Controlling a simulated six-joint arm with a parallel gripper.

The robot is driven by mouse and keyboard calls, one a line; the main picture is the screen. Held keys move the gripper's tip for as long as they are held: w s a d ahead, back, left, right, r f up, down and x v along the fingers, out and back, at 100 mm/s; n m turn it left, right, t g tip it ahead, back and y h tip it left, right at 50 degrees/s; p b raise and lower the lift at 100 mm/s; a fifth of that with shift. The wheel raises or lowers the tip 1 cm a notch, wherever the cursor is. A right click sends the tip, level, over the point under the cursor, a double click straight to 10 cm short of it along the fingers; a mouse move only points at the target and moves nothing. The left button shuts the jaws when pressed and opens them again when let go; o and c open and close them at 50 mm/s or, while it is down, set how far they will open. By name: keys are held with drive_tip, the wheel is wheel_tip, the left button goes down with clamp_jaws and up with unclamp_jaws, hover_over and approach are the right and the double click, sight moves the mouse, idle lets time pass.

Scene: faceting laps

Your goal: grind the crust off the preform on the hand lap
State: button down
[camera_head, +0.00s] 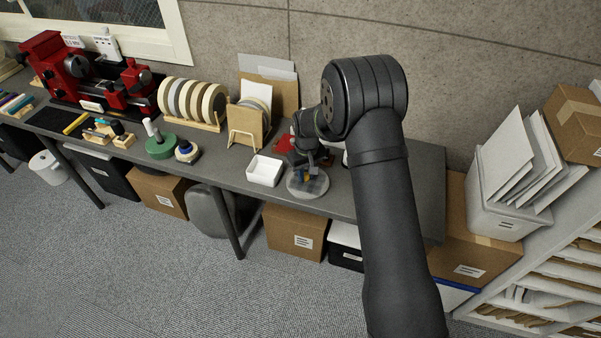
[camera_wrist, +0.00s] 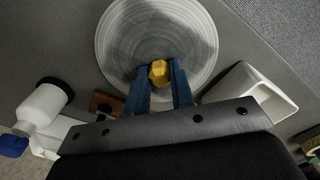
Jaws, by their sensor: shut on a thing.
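The hand lap (camera_head: 308,186) is a pale grey round disc lying on the bench near its front edge. It also shows in the wrist view (camera_wrist: 125,40), with faint circular marks on its face. My gripper (camera_wrist: 158,82) has blue fingers shut on the yellow-orange faceted preform (camera_wrist: 159,71). The preform is over the near part of the disc; I cannot tell whether it touches the face. In the head view my gripper (camera_head: 304,174) is low over the disc and only a bit of orange shows. The underside of the preform is hidden.
A white open tray (camera_head: 264,171) stands left of the lap. A white bottle with a dark collar and blue tip (camera_wrist: 42,108) is close by in the wrist view. A rack of several discs (camera_head: 193,104) and a red machine (camera_head: 75,70) stand farther left.

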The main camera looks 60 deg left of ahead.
sight(319, 181)
drive_tip(key=shift+w+d, duration=0.6)
drive_tip(key=shift+w, duration=0.3)
drive_tip(key=shift+w+d, duration=0.55)
drive_tip(key=shift+w, duration=0.3)
drive_tip(key=shift+s+a, duration=2.45)
drive_tip(key=shift+a, duration=0.05)
wheel_tip(319, 181, up, 8)
drive_tip(key=shift+r, duration=0.1)
drive_tip(key=w+d+f+m, duration=0.1)
drive_tip(key=w+d+m, duration=1)
drive_tip(key=w+d, duration=1.7)
drive_tip(key=w+d+f+m, duration=0.1)
drive_tip(key=w+d+m, duration=0.1)
drive_tip(key=d, duration=1)
drive_tip(key=w+d+f+m, duration=0.2)
drive_tip(key=w+d, duration=0.1)
drive_tip(key=d, duration=0.9)
drive_tip(key=w+d+f+m, duration=0.2)
drive_tip(key=d+m, duration=0.1)
drive_tip(key=d, duration=0.8)
drive_tip(key=shift+w+d, duration=0.15)
drive_tip(key=shift+d, duration=0.25)
